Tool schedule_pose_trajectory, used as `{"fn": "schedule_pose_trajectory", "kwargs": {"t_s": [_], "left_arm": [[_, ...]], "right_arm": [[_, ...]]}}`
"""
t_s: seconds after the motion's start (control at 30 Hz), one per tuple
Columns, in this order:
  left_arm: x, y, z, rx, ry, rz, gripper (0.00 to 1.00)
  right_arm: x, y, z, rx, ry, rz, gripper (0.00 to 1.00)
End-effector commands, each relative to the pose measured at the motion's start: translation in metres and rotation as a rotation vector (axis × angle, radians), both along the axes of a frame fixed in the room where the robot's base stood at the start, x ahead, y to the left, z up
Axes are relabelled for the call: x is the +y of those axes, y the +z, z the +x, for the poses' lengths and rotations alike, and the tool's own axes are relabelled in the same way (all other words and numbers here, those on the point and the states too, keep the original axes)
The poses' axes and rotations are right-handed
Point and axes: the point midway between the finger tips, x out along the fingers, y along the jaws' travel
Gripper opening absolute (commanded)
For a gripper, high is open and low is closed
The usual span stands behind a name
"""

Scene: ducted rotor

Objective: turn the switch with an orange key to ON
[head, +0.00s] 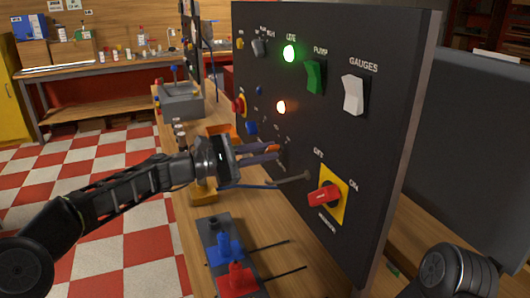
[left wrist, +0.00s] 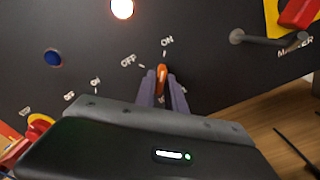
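The black panel (head: 300,25) stands upright on the bench. In the left wrist view the orange key (left wrist: 163,76) sits on the panel below the labels OFF and ON. Its upper end points up, nearer to ON than to OFF. My left gripper (left wrist: 162,84) has its two fingers close on either side of the key, with almost no gap, and appears shut on it. In the head view the left gripper (head: 272,152) reaches the panel, and only a little of the orange key shows. The key's base is hidden by the fingers. My right gripper is not in view.
A red MASTER handle (head: 323,195) on a yellow plate is right of my left gripper, with a grey rod (head: 293,180) sticking out nearby. A box with blue and red plugs (head: 226,250) lies on the bench below. Lit lamps and rocker switches are above.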

Motion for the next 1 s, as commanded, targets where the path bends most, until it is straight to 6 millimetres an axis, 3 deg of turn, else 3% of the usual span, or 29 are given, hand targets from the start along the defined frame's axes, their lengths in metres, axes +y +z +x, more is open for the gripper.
{"fn": "schedule_pose_trajectory", "kwargs": {"t_s": [0.2, 0.57, 1.0], "left_arm": [[0.000, 0.000, 0.000, 0.001, 0.000, -0.002, 0.33], [0.005, 0.001, -0.002, 0.001, 0.001, -0.003, 0.33], [0.064, 0.000, -0.026, 0.002, 0.003, -0.002, 0.33]], "right_arm": [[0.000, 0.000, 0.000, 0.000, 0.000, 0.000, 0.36], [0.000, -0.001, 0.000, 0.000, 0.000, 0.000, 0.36], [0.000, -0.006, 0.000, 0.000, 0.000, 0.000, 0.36]]}}
